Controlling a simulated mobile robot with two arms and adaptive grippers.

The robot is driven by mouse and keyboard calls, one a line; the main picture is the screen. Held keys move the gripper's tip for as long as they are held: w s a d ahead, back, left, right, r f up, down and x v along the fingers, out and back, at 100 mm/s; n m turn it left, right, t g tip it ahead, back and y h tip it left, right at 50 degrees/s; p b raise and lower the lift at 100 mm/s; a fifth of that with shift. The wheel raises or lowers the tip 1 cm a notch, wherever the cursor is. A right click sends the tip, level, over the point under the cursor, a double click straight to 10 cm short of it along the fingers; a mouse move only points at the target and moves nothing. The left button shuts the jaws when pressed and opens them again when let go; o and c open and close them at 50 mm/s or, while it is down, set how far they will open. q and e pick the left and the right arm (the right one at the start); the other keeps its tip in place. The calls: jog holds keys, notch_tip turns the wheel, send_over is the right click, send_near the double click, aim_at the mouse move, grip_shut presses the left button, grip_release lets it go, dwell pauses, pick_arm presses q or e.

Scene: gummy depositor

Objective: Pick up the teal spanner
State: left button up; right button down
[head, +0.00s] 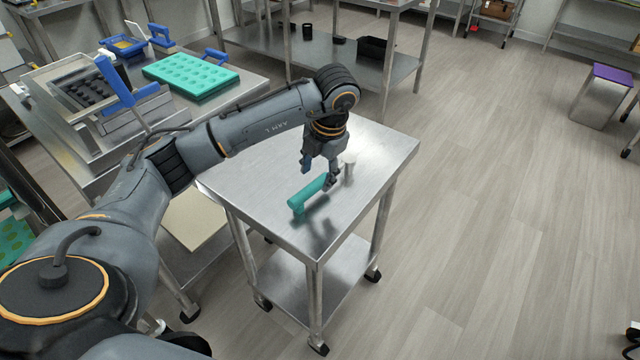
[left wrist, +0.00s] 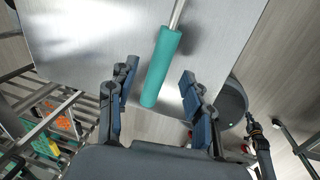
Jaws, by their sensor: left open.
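The teal spanner (head: 308,194) lies on the steel top of a small wheeled cart. In the left wrist view its thick teal handle (left wrist: 161,66) runs at a slant, with a thin metal shaft going up out of the picture. My left gripper (head: 320,178) is open over the handle and points down. In the left wrist view the handle's near end is between the spread fingers of my left gripper (left wrist: 160,97), with a gap on each side. I cannot tell how far the fingertips are above the cart top. My right gripper cannot be made out clearly.
A small pale cylinder (head: 349,166) shows beside my left gripper; I cannot tell if it is part of the spanner. The cart top (head: 375,150) is otherwise bare. A bench at the left holds a teal mould tray (head: 190,75) and blue-handled equipment. Open floor lies right.

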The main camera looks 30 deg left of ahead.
aim_at(315, 184)
pick_arm(q)
jog(key=shift+f, duration=0.25)
jog(key=f, duration=0.2)
jog(key=a+f, duration=0.1)
jog(key=f, duration=0.1)
jog(key=shift+f+p, duration=0.15)
jog(key=shift+p, duration=0.25)
jog(key=shift+f, duration=0.25)
jog(key=shift+c, duration=0.6)
grip_shut()
pick_arm(e)
jog(key=shift+w+d+r, duration=0.1)
jog(key=shift+w+r, duration=0.35)
jog(key=shift+w, duration=0.3)
